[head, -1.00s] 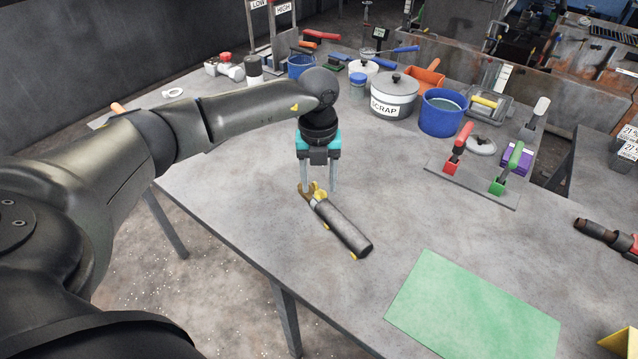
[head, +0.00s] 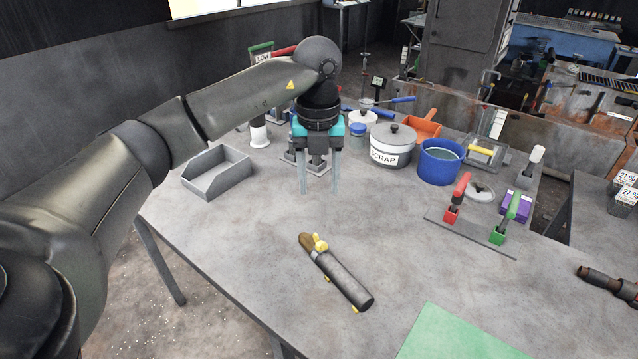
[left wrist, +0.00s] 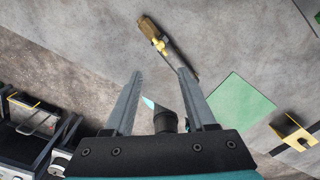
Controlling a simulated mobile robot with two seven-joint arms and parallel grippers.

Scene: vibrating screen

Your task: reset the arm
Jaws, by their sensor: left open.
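My left gripper (head: 319,188) is in the head view, above the grey table (head: 240,225), pointing down. Its two fingers are apart with nothing between them. A grey cylindrical tool with a brown end and yellow parts (head: 340,278) lies on the table, nearer to me than the gripper and apart from it. The tool also shows in the left wrist view (left wrist: 168,48), beyond the fingertips. My left gripper's fingers are spread in the left wrist view (left wrist: 160,82). My right gripper is not in view.
A grey open bin (head: 217,173) stands on the table's left. Behind the gripper are a SCRAP pot (head: 392,147), a blue pot (head: 440,162) and an orange scoop (head: 424,128). A green sheet (head: 455,336) lies in front.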

